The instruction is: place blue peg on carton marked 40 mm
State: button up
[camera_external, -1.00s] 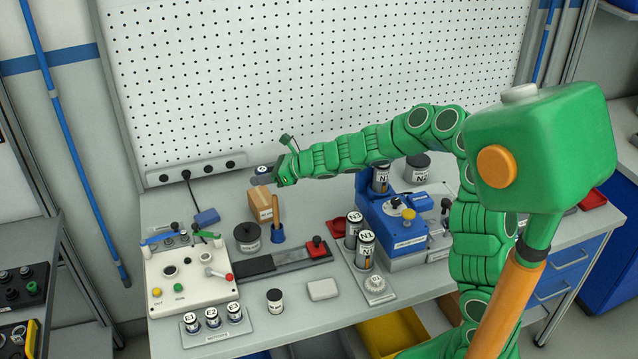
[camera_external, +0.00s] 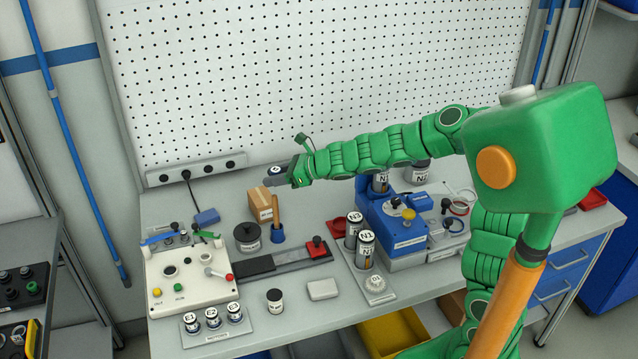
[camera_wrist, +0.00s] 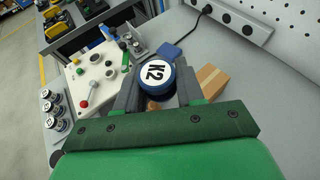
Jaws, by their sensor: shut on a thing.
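The brown carton (camera_external: 260,205) stands on the bench below and slightly left of the gripper there. Its side label is too small to read. In the wrist view the carton (camera_wrist: 211,80) lies right of the peg, partly behind the right finger.
A wooden-handled thing in a blue holder (camera_external: 277,236) and a dark lidded jar (camera_external: 247,237) stand close in front of the carton. A control box (camera_external: 187,276) with levers is at left. A blue machine (camera_external: 395,222) and canisters are at right. The pegboard rises behind.

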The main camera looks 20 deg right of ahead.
jog(key=w+a+f, duration=0.4)
jog(key=w, duration=0.3)
send_over(251, 198)
jog(key=shift+f, duration=4.25)
jog(key=o, duration=1.1)
jog(key=shift+f, duration=0.1)
jog(key=shift+o, duration=0.2)
